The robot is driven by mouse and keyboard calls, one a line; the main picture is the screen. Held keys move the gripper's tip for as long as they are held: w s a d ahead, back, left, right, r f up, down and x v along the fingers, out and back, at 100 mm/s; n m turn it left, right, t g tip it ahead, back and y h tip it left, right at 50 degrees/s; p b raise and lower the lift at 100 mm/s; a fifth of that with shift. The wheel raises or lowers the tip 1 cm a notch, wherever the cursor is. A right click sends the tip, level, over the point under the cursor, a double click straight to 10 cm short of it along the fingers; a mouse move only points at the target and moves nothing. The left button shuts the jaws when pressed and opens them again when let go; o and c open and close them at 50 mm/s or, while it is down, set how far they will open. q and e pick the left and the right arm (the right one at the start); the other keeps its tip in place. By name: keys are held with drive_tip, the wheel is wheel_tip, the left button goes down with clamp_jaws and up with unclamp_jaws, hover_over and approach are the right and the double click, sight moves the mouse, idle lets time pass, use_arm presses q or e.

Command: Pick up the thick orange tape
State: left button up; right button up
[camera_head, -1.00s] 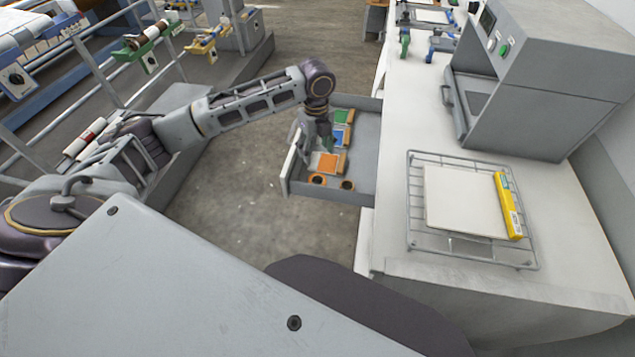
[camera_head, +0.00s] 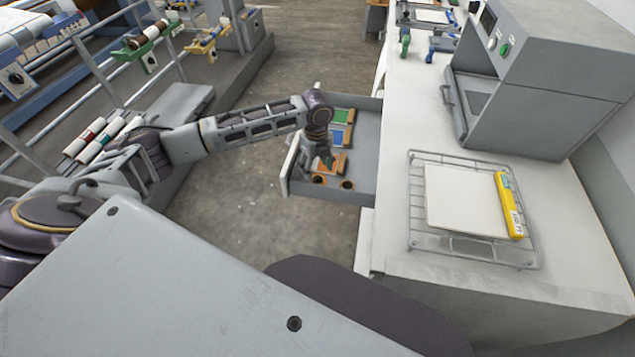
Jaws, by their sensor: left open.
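An open grey drawer (camera_head: 365,150) holds small coloured pieces. That gripper points down over the drawer, open and empty, just behind the left roll. Whether its fingers touch anything is too small to tell. My right gripper is not in view.
Green (camera_head: 341,115) and blue (camera_head: 338,136) pieces with tan holders lie farther back in the drawer. The drawer front (camera_head: 290,165) stands left of the gripper. On the bench are a wire rack (camera_head: 415,215) with a white plate (camera_head: 465,200) and yellow box (camera_head: 510,205), and a grey press (camera_head: 550,75).

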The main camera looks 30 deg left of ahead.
sight(316, 183)
use_arm(q)
drive_tip(key=shift+f, duration=0.25)
drive_tip(key=shift+f, duration=2.55)
drive_tip(key=c, duration=0.6)
drive_tip(key=shift+r, duration=0.1)
drive_tip(key=shift+c, duration=0.2)
